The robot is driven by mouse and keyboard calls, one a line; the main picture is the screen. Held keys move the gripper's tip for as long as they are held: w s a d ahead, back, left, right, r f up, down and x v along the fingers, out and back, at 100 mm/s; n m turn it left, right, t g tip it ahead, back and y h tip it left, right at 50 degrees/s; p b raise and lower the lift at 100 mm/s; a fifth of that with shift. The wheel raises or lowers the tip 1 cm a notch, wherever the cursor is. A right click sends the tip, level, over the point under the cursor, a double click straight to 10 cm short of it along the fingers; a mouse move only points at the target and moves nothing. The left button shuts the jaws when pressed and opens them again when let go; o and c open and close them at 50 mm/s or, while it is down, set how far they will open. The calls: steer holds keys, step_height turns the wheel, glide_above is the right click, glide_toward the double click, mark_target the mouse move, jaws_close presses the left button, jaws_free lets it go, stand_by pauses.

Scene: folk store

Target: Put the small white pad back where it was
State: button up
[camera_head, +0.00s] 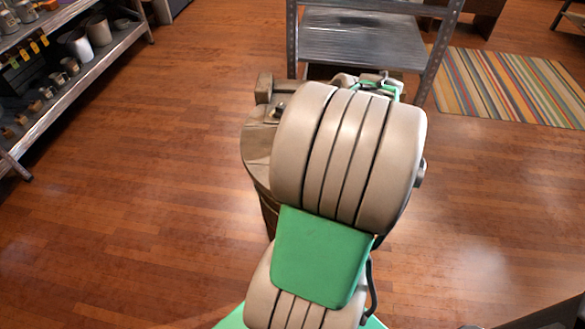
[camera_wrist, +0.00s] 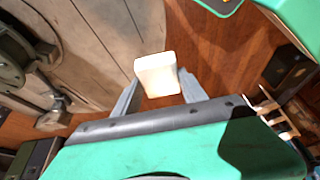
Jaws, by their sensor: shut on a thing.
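The small white pad (camera_wrist: 157,74) shows in the wrist view between the two grey fingers of my gripper (camera_wrist: 157,88). My gripper is shut on it. The pad is clear of other things in that view, with wood floor and a wooden top behind it. In the head view my arm hides the gripper and the pad.
A round wooden barrel-like stand (camera_head: 258,150) is partly behind my arm. Its top (camera_wrist: 95,40), with metal fittings, seems to fill the left of the wrist view. A metal shelf (camera_head: 362,38) stands behind. Another shelf with pots (camera_head: 75,75) is at left. Floor (camera_head: 130,220) is free at left.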

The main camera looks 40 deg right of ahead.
steer(key=w+d+f, duration=0.1)
steer(key=w+f, duration=0.1)
steer(key=w+d+f, duration=0.1)
steer(key=w+f, duration=0.1)
steer(key=w+d+f, duration=0.2)
steer(key=f, duration=0.1)
steer(key=shift+w, duration=0.4)
steer(key=f, duration=0.3)
steer(key=shift+w+d+f, duration=0.2)
steer(key=shift+w+f, duration=0.05)
steer(key=shift+f, duration=0.05)
steer(key=o, duration=1.2)
